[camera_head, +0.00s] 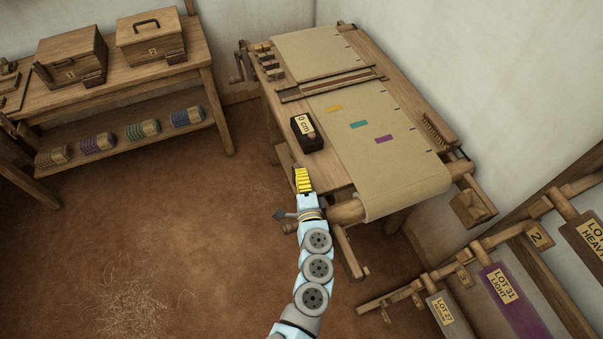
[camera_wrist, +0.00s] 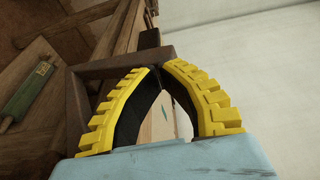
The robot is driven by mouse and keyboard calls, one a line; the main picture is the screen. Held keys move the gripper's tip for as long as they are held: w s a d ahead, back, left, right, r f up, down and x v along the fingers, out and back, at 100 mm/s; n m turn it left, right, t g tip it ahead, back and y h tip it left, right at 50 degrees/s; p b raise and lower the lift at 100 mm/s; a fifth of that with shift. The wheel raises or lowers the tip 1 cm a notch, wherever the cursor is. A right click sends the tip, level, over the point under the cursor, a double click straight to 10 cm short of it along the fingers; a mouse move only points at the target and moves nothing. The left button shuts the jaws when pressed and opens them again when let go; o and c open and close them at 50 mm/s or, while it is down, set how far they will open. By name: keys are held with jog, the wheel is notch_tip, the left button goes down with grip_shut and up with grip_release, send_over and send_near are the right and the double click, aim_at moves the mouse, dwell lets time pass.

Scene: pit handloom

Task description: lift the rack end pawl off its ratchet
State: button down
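My gripper (camera_head: 302,172) is beside the near left corner of the loom (camera_head: 330,165), just below a dark block (camera_head: 307,141) labelled "0 cm". In the wrist view the two yellow fingers (camera_wrist: 161,68) curve together and their tips nearly meet. No held object is clear between them. A dark brown wooden edge (camera_wrist: 110,69) lies just behind the fingers, and a dark upright piece (camera_wrist: 149,38) stands beyond the tips. I cannot make out the rack end pawl or its ratchet for certain in either view.
Cloth (camera_head: 385,150) with coloured patches covers the loom top. A bench (camera_head: 207,76) with two lidded boxes stands at the left, with bundles on its lower shelf. A rail with hanging lot tags (camera_head: 500,284) is at the lower right. The floor (camera_head: 170,215) left of the arm is mostly clear.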

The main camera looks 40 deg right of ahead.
aim_at(298, 165)
jog(key=shift+w+d+r+g+p, duration=0.2)
jog(key=shift+r+g+p, duration=0.1)
jog(key=shift+p, duration=0.85)
jog(key=w+y+p, duration=0.1)
jog(key=p, duration=0.3)
jog(key=shift+d+r+g, duration=0.1)
jog(key=shift+r+g, duration=0.3)
jog(key=p, duration=0.2)
jog(key=w+g+p, duration=0.1)
jog(key=p, duration=0.2)
jog(key=shift+d+r+n+y, duration=0.2)
jog(key=shift+d+n+y, duration=0.1)
jog(key=p, duration=0.3)
jog(key=w+g+p, duration=0.1)
jog(key=p, duration=0.1)
jog(key=shift+w+d+f+y+p, duration=0.15)
jog(key=shift+w+d+y+p, duration=0.15)
jog(key=shift+d+p, duration=0.1)
jog(key=shift+p, duration=0.55)
jog(key=shift+w+d+g+p, duration=0.1)
jog(key=shift+w+g+p, duration=0.2)
jog(key=shift+p, duration=0.45)
jog(key=shift+w+d+f+g+y+p, duration=0.15)
jog(key=shift+w+g+y+p, duration=0.2)
jog(key=shift+p, duration=0.7)
